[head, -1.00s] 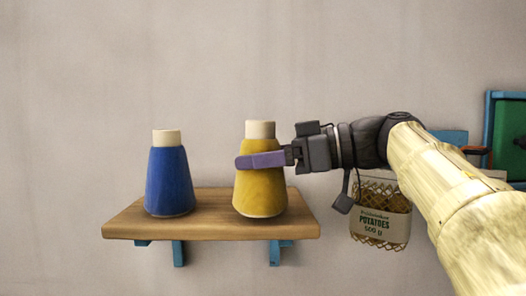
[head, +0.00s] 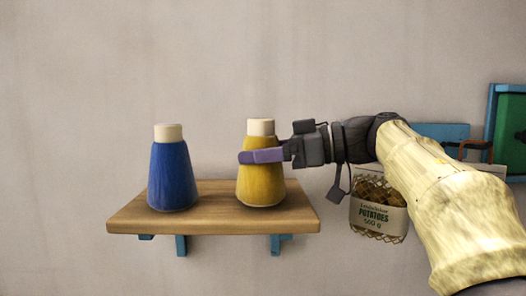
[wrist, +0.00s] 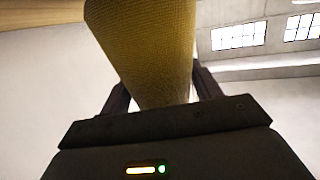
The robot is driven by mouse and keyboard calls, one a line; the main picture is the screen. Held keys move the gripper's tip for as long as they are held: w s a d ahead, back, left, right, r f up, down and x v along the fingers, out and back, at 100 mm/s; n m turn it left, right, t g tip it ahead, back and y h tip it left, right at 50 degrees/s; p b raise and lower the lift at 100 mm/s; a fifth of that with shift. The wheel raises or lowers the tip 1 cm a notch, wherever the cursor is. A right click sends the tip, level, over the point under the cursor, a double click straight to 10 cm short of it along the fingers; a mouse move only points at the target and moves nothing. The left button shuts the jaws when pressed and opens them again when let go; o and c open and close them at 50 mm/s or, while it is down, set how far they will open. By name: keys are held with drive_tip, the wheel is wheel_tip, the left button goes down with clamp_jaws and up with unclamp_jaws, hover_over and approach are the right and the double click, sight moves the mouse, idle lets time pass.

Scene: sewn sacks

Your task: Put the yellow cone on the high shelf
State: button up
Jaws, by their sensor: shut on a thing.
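The yellow cone (head: 262,188) with its cream top stands upright at the right part of the wooden shelf (head: 225,214) in the head view. Its base appears to be on or just over the board; I cannot tell if it touches. My gripper (head: 262,156) reaches in from the right and is shut on the cone's upper body, with one purple finger across its front. In the wrist view the yellow cone (wrist: 150,50) fills the space between the two dark fingers. The far finger is hidden behind the cone in the head view.
A blue cone (head: 173,178) with a cream top stands on the left part of the shelf, with a gap between the two. A potato sack (head: 380,215) hangs or stands right of the shelf, below my arm. A green and blue frame (head: 508,130) is at the far right.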

drive_tip(key=shift+f, duration=0.4)
drive_tip(key=o, duration=1.2)
drive_tip(key=shift+c, duration=0.2)
drive_tip(key=b+v, duration=0.2)
drive_tip(key=v, duration=1.5)
drive_tip(key=shift+s+d+b, duration=0.15)
drive_tip(key=shift+d+b, duration=0.05)
drive_tip(key=shift+b, duration=0.1)
